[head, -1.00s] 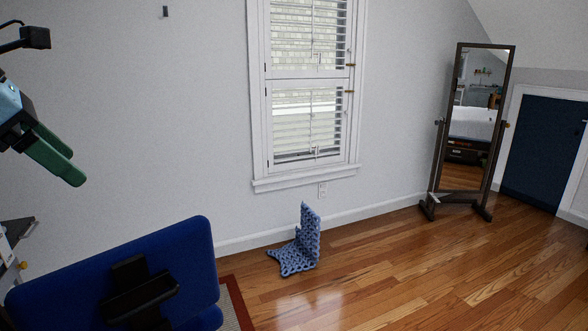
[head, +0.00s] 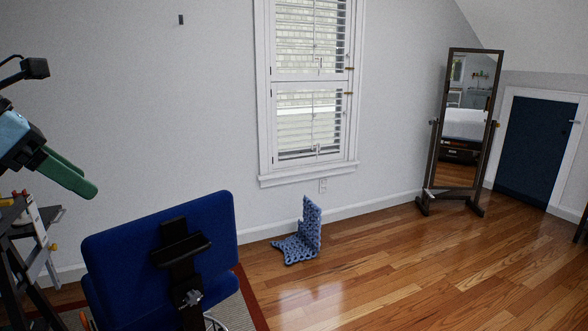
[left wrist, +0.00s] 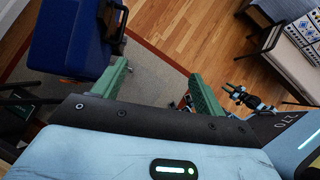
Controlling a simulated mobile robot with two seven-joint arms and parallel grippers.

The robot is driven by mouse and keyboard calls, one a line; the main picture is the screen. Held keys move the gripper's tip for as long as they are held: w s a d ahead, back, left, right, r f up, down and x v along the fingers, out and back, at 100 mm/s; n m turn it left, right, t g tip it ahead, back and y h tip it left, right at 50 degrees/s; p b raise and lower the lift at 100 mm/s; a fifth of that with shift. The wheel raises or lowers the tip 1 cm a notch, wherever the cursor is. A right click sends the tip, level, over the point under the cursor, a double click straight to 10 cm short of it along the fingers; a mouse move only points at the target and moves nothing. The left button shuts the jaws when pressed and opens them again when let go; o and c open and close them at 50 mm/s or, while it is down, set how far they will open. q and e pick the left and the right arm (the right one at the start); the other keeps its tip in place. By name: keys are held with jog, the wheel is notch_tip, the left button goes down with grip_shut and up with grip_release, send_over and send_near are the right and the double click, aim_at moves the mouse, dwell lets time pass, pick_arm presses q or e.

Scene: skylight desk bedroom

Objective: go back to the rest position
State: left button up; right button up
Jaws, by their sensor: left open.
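My left gripper (head: 72,173) shows at the left edge of the head view, with green fingers pointing right and down. It hangs in the air above and left of the blue chair (head: 215,225), apart from it. The left wrist view shows its two green fingers spread wide (left wrist: 160,86), with nothing between them. Under them lie a grey rug and wood floor.
A blue lattice-like object (head: 301,240) stands on the wood floor by the wall. A standing mirror (head: 462,130) and a dark blue door (head: 532,150) are at the right. The chair's rug (head: 236,312) is at the bottom left. The middle and right floor is clear.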

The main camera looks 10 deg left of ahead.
pick_arm(q)
jog(key=s+a+f+n+t+h, duration=0.15)
jog(key=f+n+t, duration=0.25)
jog(key=f+n, duration=1.15)
jog(key=a+f+n+t+h, duration=0.2)
jog(key=f+n+t, duration=0.45)
jog(key=f, duration=1.65)
jog(key=s+d+f+n+g+y+p, duration=0.1)
jog(key=s+d+f+n+g+y, duration=0.15)
jog(key=s+f+n, duration=0.35)
jog(key=s+d+f+n+g+y, duration=0.1)
jog(key=s+d+f+n+y, duration=0.25)
jog(key=f+n, duration=0.35)
jog(key=s+d+f+n+g, duration=0.4)
jog(key=s+d+f+n, duration=0.2)
jog(key=s+d+f, duration=0.4)
jog(key=s+d, duration=0.2)
jog(key=s, duration=0.1)
jog(key=shift+d, duration=0.4)
pick_arm(e)
jog(key=shift+w+d+r+t, duration=0.1)
jog(key=shift+w+r+t, duration=0.2)
jog(key=shift+w+r, duration=0.8)
pick_arm(q)
jog(key=shift+w, duration=0.1)
pick_arm(e)
jog(key=shift+w, duration=0.15)
